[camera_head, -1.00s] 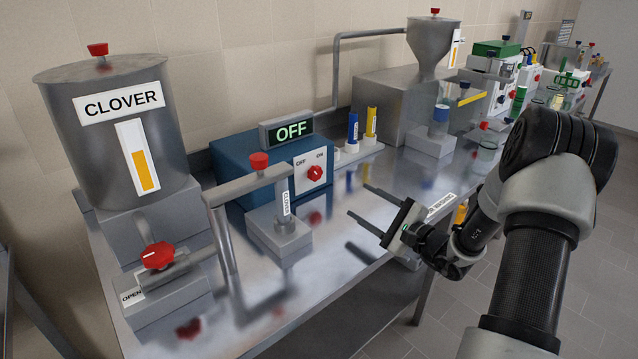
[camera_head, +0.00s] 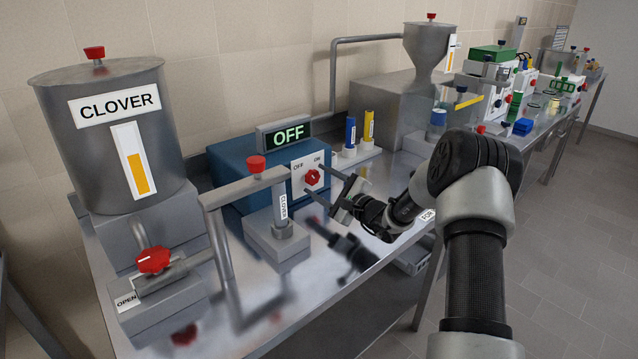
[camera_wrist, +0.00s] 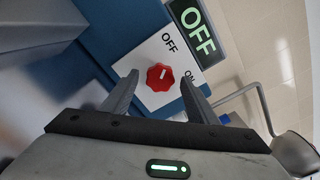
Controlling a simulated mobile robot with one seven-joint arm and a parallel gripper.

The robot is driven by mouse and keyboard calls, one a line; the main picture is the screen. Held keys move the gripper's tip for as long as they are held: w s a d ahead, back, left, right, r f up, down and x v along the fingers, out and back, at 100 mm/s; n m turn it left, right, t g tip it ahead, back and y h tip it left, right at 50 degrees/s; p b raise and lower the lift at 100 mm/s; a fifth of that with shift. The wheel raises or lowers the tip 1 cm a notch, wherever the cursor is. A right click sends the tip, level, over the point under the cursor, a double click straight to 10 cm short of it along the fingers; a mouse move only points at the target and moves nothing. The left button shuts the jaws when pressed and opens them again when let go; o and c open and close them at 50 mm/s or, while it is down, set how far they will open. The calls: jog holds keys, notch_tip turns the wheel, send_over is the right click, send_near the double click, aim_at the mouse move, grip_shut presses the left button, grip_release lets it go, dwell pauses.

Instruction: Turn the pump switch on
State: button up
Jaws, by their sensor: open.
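The pump switch is a red rotary knob (camera_head: 312,177) on a white plate marked OFF and ON, on the front of a blue box (camera_head: 236,178). A display (camera_head: 287,133) on top of the box reads OFF in green. In the wrist view the knob (camera_wrist: 160,77) shows between my two fingers, its white mark on the side toward the OFF label. My gripper (camera_head: 314,182) is open, with its fingers reaching toward the plate on both sides of the knob. I cannot tell whether the fingertips touch the plate or knob.
A steel tank labelled CLOVER (camera_head: 115,135) stands left, with a red valve knob (camera_head: 153,260) below. Blue and yellow tubes (camera_head: 369,128) stand to the right.

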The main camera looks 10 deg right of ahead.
jog(key=shift+w+a, duration=0.15)
jog(key=shift+w, duration=0.1)
jog(key=c, duration=1)
jog(key=shift+c, duration=0.2)
